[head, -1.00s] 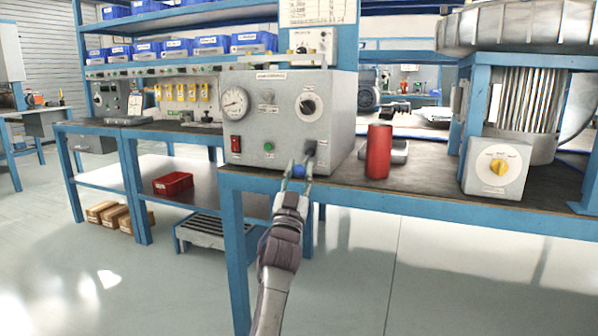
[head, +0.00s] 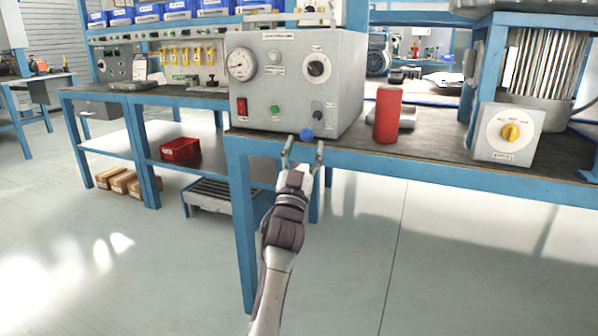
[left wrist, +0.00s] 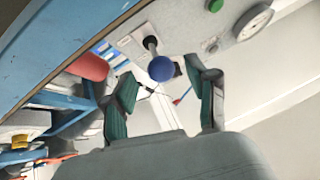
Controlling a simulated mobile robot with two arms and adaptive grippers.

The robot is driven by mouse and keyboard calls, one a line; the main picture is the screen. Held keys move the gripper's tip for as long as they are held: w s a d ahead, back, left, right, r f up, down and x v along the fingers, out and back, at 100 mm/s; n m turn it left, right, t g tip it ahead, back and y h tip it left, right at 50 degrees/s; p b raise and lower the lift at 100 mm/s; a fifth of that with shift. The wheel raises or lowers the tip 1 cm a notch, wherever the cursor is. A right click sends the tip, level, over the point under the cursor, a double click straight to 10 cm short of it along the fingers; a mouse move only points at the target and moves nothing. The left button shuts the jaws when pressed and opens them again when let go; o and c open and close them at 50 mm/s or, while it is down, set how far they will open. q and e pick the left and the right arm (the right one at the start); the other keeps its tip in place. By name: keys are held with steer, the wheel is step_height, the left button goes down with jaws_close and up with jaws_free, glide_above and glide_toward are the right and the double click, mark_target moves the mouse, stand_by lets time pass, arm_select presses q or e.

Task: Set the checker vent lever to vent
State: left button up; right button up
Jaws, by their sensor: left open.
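The checker (head: 258,92) is a grey box on the blue-framed bench, with a gauge, a dial and buttons on its front. Its vent lever ends in a blue ball knob (head: 306,134), hanging low and to the left of its pivot at the lower right of the front. My left gripper (head: 304,149) is open and empty just in front of and below the knob. In the left wrist view the knob (left wrist: 161,68) shows on its stem beyond the gap between my open fingers (left wrist: 168,88). The lever's label is too small to read. My right gripper is out of view.
A red cylinder (head: 387,114) stands on the bench right of the checker. Further right is a grey box with a yellow knob (head: 510,132). The bench's blue front edge (head: 430,168) runs below the knob. Floor space in front of the bench is clear.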

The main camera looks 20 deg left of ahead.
arm_select(q)
steer(key=v, duration=0.8)
steer(key=shift+s+f, duration=0.2)
steer(key=shift+s, duration=0.05)
